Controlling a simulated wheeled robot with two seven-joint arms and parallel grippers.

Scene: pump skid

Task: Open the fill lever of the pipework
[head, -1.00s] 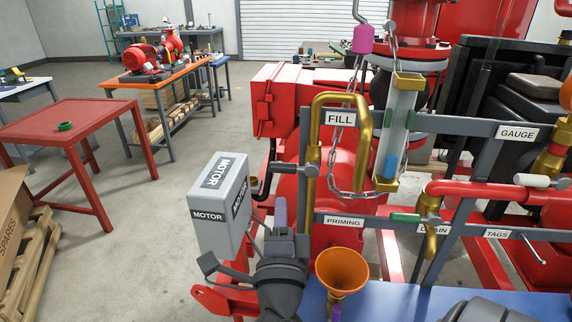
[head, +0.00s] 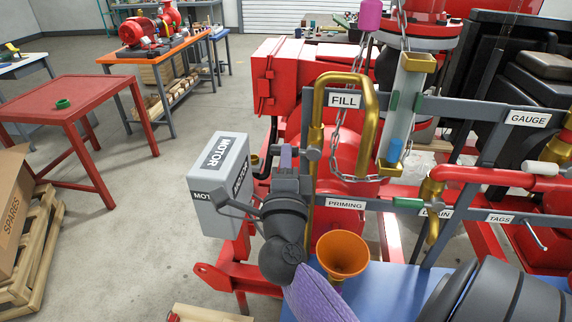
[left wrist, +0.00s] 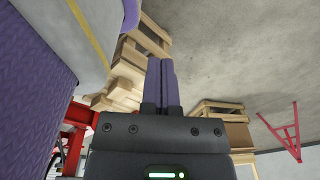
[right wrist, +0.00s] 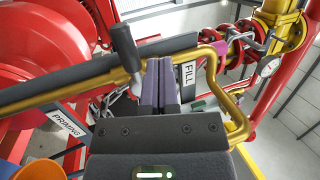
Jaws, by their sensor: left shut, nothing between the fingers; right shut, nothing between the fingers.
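The grey fill lever (head: 311,154) sits on the brass pipe (head: 316,130) below the FILL sign (head: 343,100) in the head view. My right gripper (head: 286,155) is shut and empty, its purple fingers just left of the pipe at the lever's height and hiding part of the handle. In the right wrist view the dark lever handle (right wrist: 124,45) sticks out from the brass pipe, just left of the shut fingers (right wrist: 160,66). I cannot tell whether they touch. My left gripper (left wrist: 161,62) is shut and empty, over the floor, in the left wrist view only.
The grey MOTOR box (head: 220,170) stands close left of my right gripper. An orange funnel (head: 342,254) is below it. A chain (head: 337,150) hangs by the pipe. A red drain pipe (head: 490,177) lies to the right.

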